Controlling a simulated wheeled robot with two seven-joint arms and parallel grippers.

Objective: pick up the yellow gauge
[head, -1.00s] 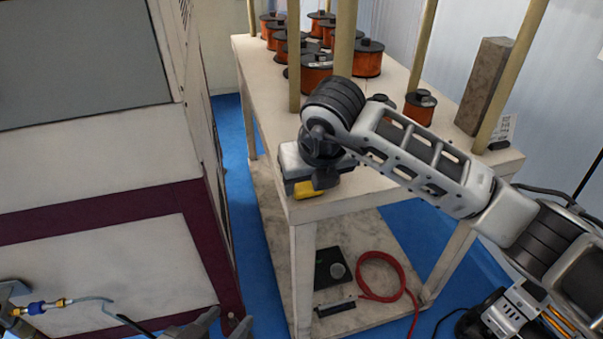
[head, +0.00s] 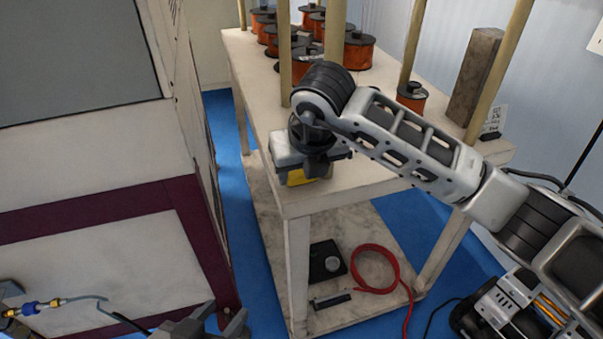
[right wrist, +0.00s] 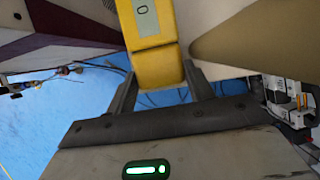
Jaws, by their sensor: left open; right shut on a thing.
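The yellow gauge (head: 297,178) shows in the head view at the near left corner of the white table, partly hidden by my right gripper and wrist. In the right wrist view the gauge (right wrist: 155,45) is a long yellow body with a grey label, standing between the two dark fingers. My right gripper (right wrist: 160,88) is shut on its lower end. Whether the gauge touches the tabletop cannot be told. My left gripper (head: 212,322) is open and empty at the bottom edge of the head view, well away from the gauge.
Several copper wire spools (head: 357,50) stand on the table (head: 352,178) among upright tan posts. A brown block (head: 474,75) stands at its right. A red cable (head: 375,268) and a black box lie on the lower shelf. A large cabinet (head: 90,140) fills the left.

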